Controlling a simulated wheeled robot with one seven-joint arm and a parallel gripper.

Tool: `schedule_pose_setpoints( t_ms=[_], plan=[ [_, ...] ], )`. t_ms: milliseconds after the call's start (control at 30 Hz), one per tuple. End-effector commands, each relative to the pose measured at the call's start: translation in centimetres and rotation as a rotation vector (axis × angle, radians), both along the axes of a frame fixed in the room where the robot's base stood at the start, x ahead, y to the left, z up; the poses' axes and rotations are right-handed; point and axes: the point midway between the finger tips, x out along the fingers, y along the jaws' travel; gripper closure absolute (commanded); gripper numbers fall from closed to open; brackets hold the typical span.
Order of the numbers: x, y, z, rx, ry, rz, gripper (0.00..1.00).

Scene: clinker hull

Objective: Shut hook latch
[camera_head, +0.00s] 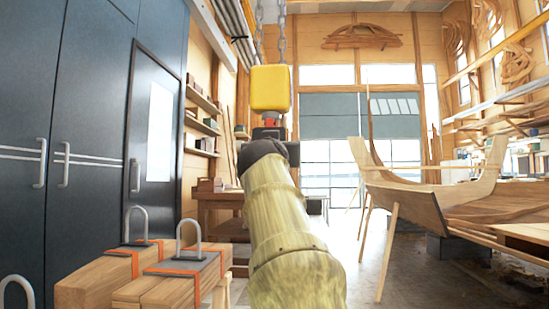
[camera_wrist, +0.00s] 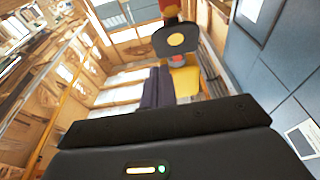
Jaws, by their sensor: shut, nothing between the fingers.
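A yellow hoist block (camera_head: 270,88) hangs on chains in the head view, straight above the end of my arm. A small red part (camera_head: 271,122) shows just under it, partly hidden by my dark gripper (camera_head: 266,133). In the wrist view my gripper's fingers (camera_wrist: 158,88) are together and empty. A yellow part (camera_wrist: 186,80) lies just right of and behind them. A dark rounded plate with a yellow disc (camera_wrist: 175,40) is beyond the fingertips. I cannot tell whether the fingers touch any of these. The hook's opening and the latch's position cannot be made out.
Chains (camera_head: 282,38) rise above the block. Timber beams with lifting shackles (camera_head: 190,270) stand at lower left, before dark cabinets (camera_head: 80,160). A wooden hull (camera_head: 430,205) on props stands at right. The floor between my arm and the hull looks open.

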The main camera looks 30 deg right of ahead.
Motion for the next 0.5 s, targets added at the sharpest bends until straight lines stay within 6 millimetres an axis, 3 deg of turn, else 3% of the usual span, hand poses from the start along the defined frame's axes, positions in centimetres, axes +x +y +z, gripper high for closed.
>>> schedule_pose_setpoints(
  t_ms=[200,500],
  plan=[
    [-1.8,1.5,-1.5,0.002,-0.001,0.004,1.0],
    [-2.2,2.2,-1.4,0.001,-0.001,0.007,1.0]
  ],
)
